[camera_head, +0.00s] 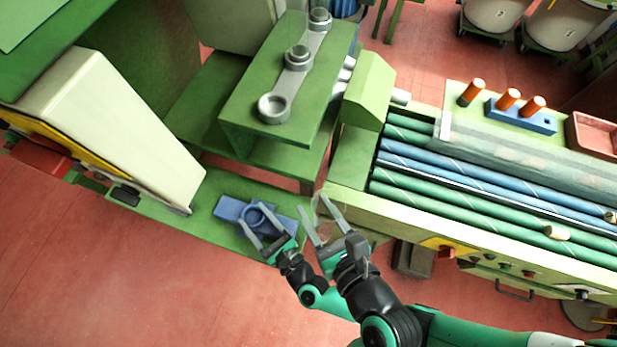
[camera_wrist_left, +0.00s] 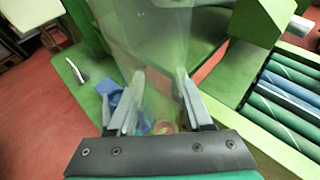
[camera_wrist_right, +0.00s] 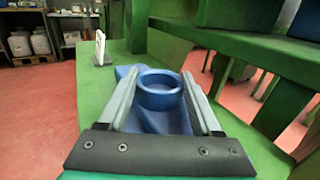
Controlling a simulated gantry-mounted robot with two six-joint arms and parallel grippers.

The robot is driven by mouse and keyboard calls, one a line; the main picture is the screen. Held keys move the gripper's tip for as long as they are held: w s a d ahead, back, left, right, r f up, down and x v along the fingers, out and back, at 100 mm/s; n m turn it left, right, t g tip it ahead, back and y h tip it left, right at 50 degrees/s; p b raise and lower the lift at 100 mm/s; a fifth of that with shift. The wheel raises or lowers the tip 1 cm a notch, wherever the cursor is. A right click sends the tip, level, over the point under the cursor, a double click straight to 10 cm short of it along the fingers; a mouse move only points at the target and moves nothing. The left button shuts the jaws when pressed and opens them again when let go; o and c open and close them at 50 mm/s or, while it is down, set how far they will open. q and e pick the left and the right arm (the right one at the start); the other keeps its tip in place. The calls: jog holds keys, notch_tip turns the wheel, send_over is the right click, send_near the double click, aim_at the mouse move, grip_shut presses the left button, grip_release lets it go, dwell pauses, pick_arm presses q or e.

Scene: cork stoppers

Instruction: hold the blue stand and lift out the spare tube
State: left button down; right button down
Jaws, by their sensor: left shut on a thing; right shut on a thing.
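The blue stand (camera_head: 229,208), a flat base with a round cup, lies on a low green surface at centre-left. My right gripper (camera_head: 254,214) is shut on its cup; the right wrist view shows the cup (camera_wrist_right: 160,92) between the fingers, its inside seemingly empty. My left gripper (camera_head: 314,204) is shut on a clear, see-through tube, faint in the head view. In the left wrist view the tube (camera_wrist_left: 152,40) extends up between the fingers, apart from and to the right of the blue stand (camera_wrist_left: 111,92). Its lower end is hard to make out.
A green frame with a grey ringed holder (camera_head: 275,108) stands behind the grippers. A bench with long green and blue rolls (camera_head: 460,190) and a blue rack (camera_head: 520,116) of orange-topped pieces is at right. A cream machine panel (camera_head: 110,130) is at left.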

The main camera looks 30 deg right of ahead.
grip_release()
jog(key=s, duration=0.4)
jog(key=s+d, duration=0.1)
jog(key=s, duration=0.7)
jog(key=shift+d, duration=0.25)
